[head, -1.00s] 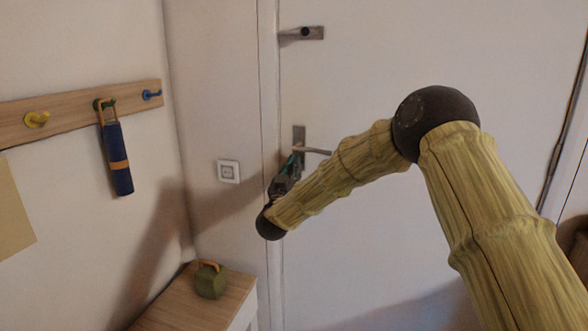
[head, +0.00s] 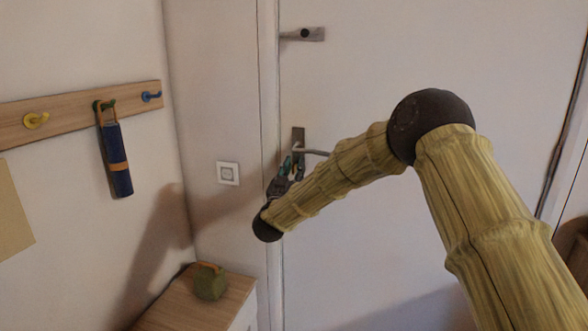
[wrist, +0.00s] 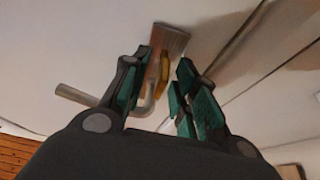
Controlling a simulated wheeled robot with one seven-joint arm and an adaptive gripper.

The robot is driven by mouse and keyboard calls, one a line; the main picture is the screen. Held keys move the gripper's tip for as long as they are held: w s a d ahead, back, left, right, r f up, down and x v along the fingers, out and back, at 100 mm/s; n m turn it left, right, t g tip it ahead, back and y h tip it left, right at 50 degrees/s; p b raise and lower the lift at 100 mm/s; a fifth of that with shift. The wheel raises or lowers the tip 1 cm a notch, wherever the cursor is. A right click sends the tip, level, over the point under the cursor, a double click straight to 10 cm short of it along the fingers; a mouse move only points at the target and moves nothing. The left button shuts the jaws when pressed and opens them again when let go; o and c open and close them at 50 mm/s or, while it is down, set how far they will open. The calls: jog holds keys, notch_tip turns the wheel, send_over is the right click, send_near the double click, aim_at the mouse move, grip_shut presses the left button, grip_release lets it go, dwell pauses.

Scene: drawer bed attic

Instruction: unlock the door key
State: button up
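The white door (head: 430,60) fills the middle and right of the head view. Its metal handle plate (head: 298,135) carries a lever handle (head: 316,152). In the wrist view the plate (wrist: 172,38) and lever (wrist: 76,95) are close ahead. A yellow, brass-like piece, seemingly the key (wrist: 164,68), shows against the plate between my fingers. My gripper (head: 291,167), also in the wrist view (wrist: 158,95), is open, its teal-padded fingers on either side of the key with a gap on the right. Whether the left finger touches the key or lever I cannot tell.
A second metal fitting (head: 303,34) is higher on the door. A light switch or socket (head: 228,173) is on the wall left of the frame. A wooden cabinet (head: 185,305) bears a green object (head: 210,282). A blue item (head: 116,160) hangs from the hook rail (head: 70,115).

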jog(key=v, duration=1.2)
